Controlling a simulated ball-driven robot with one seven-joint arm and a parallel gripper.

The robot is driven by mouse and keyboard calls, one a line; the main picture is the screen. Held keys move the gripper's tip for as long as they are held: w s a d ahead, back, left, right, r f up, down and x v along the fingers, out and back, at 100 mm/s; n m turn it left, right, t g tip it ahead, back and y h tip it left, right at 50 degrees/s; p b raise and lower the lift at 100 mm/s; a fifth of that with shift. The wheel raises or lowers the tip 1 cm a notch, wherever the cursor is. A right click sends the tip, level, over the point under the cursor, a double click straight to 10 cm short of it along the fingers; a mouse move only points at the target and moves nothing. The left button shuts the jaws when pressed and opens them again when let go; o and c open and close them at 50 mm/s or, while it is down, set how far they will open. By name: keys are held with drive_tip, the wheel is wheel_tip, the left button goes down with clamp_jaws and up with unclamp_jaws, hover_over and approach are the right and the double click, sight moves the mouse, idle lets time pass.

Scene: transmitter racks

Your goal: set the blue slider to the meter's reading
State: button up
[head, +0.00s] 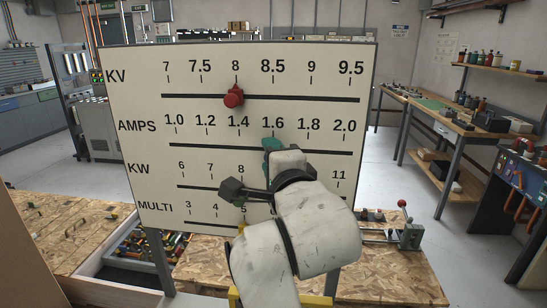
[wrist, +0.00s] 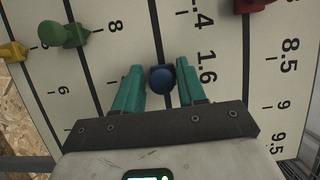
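The blue slider (wrist: 162,79) is a round dark-blue knob on the AMPS track, close to the 1.6 mark in the wrist view. My gripper (wrist: 158,70) has its teal fingers on either side of the knob, with narrow gaps. In the head view my gripper (head: 271,143) covers the 1.6 area of the AMPS row, so the blue slider is hidden there. The white board (head: 205,130) carries the KV, AMPS, KW and MULTI scales. I cannot make out a meter in either view.
The red slider (head: 233,97) sits near 8 on the KV row. It also shows at the top of the wrist view (wrist: 250,4). A green slider (wrist: 62,33) and a yellow slider (wrist: 13,52) sit on the lower rows. A wooden bench (head: 400,270) lies below the board.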

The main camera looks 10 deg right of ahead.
drive_tip(key=shift+o, duration=0.5)
drive_tip(key=shift+a, duration=0.1)
drive_tip(key=shift+s, duration=0.1)
drive_tip(key=s+b, duration=0.2)
drive_tip(key=s, duration=0.8)
drive_tip(key=shift+s, duration=0.35)
drive_tip(key=s+d+f+n+g+h, duration=0.1)
drive_tip(key=s+d+f+n+g, duration=0.2)
drive_tip(key=f, duration=0.7)
drive_tip(key=s+d+f+n+g, duration=0.1)
drive_tip(key=d+f+n+g, duration=0.25)
drive_tip(key=f, duration=0.65)
drive_tip(key=s+d+f+n+g+h, duration=0.1)
drive_tip(key=s+d+f+n+g, duration=0.2)
drive_tip(key=f, duration=0.7)
drive_tip(key=s+d+f+n+g, duration=0.3)
drive_tip(key=s+f+n, duration=0.1)
drive_tip(key=s+f, duration=0.5)
drive_tip(key=s+d+f+n+g+y, duration=0.1)
drive_tip(key=s+f+n+g, duration=0.3)
drive_tip(key=s+f, duration=0.4)
drive_tip(key=s+d, duration=0.1)
drive_tip(key=s, duration=0.4)
drive_tip(key=shift+d+f, duration=0.4)
